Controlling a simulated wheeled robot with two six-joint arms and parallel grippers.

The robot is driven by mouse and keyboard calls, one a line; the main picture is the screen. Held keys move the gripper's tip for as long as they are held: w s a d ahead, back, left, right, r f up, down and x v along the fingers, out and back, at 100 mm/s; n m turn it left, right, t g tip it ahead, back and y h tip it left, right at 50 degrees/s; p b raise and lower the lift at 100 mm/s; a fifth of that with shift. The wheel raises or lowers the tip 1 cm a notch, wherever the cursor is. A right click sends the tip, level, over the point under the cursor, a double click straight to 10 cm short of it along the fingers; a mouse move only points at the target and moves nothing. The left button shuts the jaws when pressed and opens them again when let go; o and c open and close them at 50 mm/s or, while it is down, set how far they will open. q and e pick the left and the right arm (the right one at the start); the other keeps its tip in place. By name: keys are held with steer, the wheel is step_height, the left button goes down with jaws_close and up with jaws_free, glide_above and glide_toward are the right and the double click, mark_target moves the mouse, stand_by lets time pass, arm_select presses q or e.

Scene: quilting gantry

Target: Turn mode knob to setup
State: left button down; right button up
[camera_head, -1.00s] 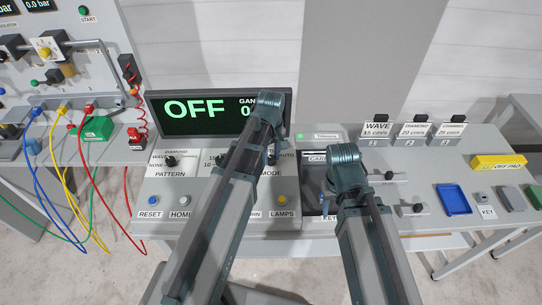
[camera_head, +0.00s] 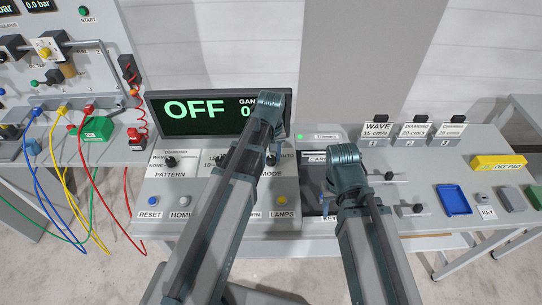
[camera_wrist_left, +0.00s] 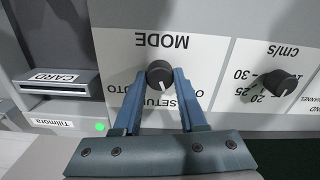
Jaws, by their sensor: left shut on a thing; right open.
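The mode knob (camera_wrist_left: 160,74) is a round black knob with a white pointer line, on a white plate marked MODE. In the left wrist view the plate appears upside down, and the pointer points towards the SETUP lettering, slightly to its right. My left gripper (camera_wrist_left: 158,80) has its two blue fingers on either side of the knob, shut on it. In the head view the knob (camera_head: 271,160) shows just below my left wrist, beside the AUTO label. My right gripper (camera_head: 345,160) hangs over the panel near the card slot; its fingertips are hidden behind the wrist.
A display (camera_head: 215,114) reading OFF stands behind the knobs. Another knob (camera_wrist_left: 279,82), for speed in cm/s, is beside the mode knob. The card slot (camera_wrist_left: 58,84) lies on the other side. A blue tray (camera_head: 453,200) and a yellow pad (camera_head: 498,162) are at the right.

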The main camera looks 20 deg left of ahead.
mark_target(271, 159)
arm_select(q)
steer(key=shift+m, duration=2.2)
steer(key=shift+c, duration=2.3)
jaws_free()
step_height(271, 159, up, 14)
steer(key=p, duration=1.3)
steer(key=shift+p, duration=0.4)
arm_select(e)
step_height(271, 159, up, 14)
arm_select(q)
steer(key=shift+s+f, duration=0.1)
steer(key=shift+f, duration=0.1)
arm_select(e)
steer(key=shift+s+f, duration=0.1)
steer(key=shift+f, duration=0.05)
